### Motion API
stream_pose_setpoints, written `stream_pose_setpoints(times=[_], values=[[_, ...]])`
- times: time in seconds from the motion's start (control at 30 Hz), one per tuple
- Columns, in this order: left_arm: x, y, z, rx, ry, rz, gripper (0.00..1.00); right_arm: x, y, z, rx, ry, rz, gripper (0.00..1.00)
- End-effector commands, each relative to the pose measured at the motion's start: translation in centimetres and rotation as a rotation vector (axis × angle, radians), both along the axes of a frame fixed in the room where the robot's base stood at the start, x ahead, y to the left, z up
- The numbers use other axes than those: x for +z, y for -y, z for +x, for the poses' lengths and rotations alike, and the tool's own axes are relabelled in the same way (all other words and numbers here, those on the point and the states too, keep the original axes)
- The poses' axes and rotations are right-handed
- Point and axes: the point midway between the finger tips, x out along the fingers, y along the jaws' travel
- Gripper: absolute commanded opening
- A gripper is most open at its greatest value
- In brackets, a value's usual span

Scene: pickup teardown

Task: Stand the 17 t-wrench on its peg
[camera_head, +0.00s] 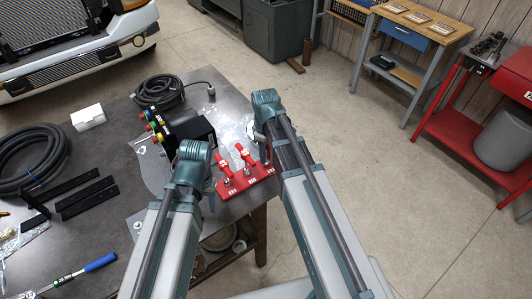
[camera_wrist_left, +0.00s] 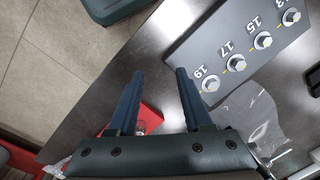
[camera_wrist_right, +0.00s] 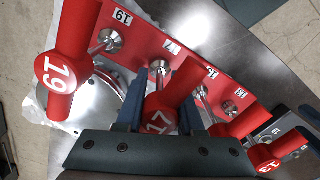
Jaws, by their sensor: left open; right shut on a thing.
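The 17 t-wrench (camera_wrist_right: 160,115), with a red T handle marked 17, is between the fingers of my right gripper (camera_wrist_right: 160,78), which is shut on it. Its steel shaft points down at the red rack (camera_wrist_right: 185,52) beside the 17 label; I cannot tell whether it is still seated there. The 17 peg (camera_wrist_left: 236,63) is bare. My left gripper (camera_wrist_left: 160,75) is open and empty, beside the board's 19 end.
The 19 wrench (camera_wrist_right: 60,75) and 13 wrench (camera_wrist_right: 275,152) stand close on either side of my right gripper. A clear plastic bag (camera_wrist_left: 250,115) lies beside the peg board. A black cable coil (camera_head: 30,155) and dark bars (camera_head: 85,195) lie at the table's left.

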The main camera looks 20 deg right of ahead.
Motion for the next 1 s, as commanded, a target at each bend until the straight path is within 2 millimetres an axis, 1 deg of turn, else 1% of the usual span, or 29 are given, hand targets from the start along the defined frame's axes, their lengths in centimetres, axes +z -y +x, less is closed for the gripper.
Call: stream_pose_setpoints(times=[0.13, 0.17, 0.3, 0.33, 0.67, 0.77, 1.0], values=[[0.1, 0.0, 0.0, 0.000, 0.000, 0.000, 0.50, 0.1, 0.0, 0.0, 0.000, 0.000, 0.000, 0.00], [0.1, 0.0, 0.0, 0.000, 0.000, 0.000, 0.50, 0.1, 0.0, 0.0, 0.000, 0.000, 0.000, 0.42], [0.1, 0.0, 0.0, 0.000, 0.000, 0.000, 0.50, 0.1, 0.0, 0.0, 0.000, 0.000, 0.000, 0.67], [0.1, 0.0, 0.0, 0.000, 0.000, 0.000, 0.50, 0.1, 0.0, 0.0, 0.000, 0.000, 0.000, 0.71], [0.2, 0.0, 0.0, 0.001, 0.000, 0.000, 0.50, 0.2, 0.0, 0.0, 0.000, 0.000, 0.000, 0.71], [0.6, 0.0, 0.0, 0.001, 0.000, 0.000, 0.50, 0.6, 0.0, 0.0, 0.000, 0.000, 0.000, 0.71], [2.5, 0.0, 0.0, 0.000, 0.000, 0.000, 0.50, 2.5, 0.0, 0.0, 0.000, 0.000, 0.000, 0.71]])
